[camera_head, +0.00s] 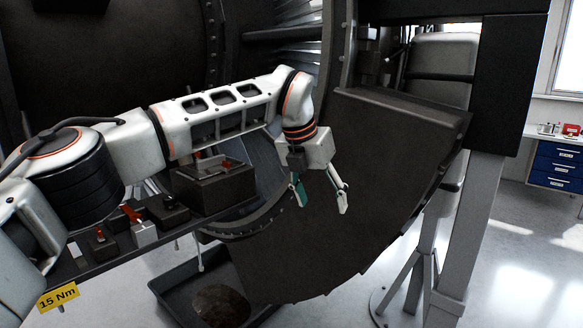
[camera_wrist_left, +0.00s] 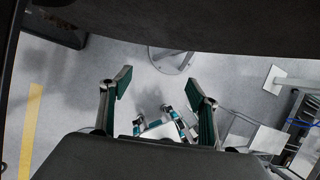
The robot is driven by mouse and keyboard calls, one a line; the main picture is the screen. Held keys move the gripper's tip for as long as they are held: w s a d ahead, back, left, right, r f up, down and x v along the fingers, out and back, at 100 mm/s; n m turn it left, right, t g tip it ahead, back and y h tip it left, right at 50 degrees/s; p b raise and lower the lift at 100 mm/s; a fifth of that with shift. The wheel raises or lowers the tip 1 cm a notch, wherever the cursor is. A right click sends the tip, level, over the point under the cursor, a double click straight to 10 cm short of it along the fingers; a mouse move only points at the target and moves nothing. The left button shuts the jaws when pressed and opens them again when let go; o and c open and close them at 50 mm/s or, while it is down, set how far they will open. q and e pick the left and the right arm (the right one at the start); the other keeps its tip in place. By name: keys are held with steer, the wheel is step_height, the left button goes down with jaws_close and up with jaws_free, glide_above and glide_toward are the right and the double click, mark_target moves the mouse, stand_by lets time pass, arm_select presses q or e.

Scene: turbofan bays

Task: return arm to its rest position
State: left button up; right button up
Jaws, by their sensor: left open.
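My left arm comes in from the left in the head view and reaches across the middle. My left gripper (camera_head: 322,193) hangs at its end, fingers pointing down and spread apart, with nothing between them. It is in front of the dark curved engine panel (camera_head: 375,185); I cannot tell how close they are. In the left wrist view the two green-padded fingers of the left gripper (camera_wrist_left: 159,93) stand wide apart, with floor visible between and beyond them. My right gripper does not show in the head view.
A dark box (camera_head: 215,187) and several small red-topped parts stand on a shelf below my left arm. A dark tray (camera_head: 177,283) with a brown round thing (camera_head: 220,305) is lower down. A grey stand post (camera_head: 468,235) is right of the panel. Blue drawers (camera_head: 556,165) stand far right.

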arm_select(q)
steer(key=s+d+f+g+h, duration=0.4)
steer(key=s+d+f+h, duration=0.2)
steer(key=s+d, duration=0.25)
steer(key=s+d+f+g+h, duration=0.3)
steer(key=s+d+f+h, duration=0.25)
steer(key=s+d, duration=0.3)
steer(key=w+a+f+n+t+h, duration=0.25)
steer(key=a+n+t, duration=0.25)
steer(key=n+t, duration=0.3)
steer(key=w+a+f+n+t+h, duration=0.2)
steer(key=a+n+t+h, duration=0.15)
steer(key=n+t, duration=0.45)
steer(key=a+f+n+t+y, duration=0.4)
steer(key=a+f+n+y, duration=0.6)
steer(key=a+f+n, duration=0.45)
steer(key=s+a+f+n+g+y, duration=0.5)
steer(key=s+a+f+n+y, duration=0.2)
steer(key=s+a+f, duration=1.4)
steer(key=shift+a+f+g+y, duration=0.3)
steer(key=shift+a+f+y, duration=0.4)
steer(key=shift+a+y, duration=0.2)
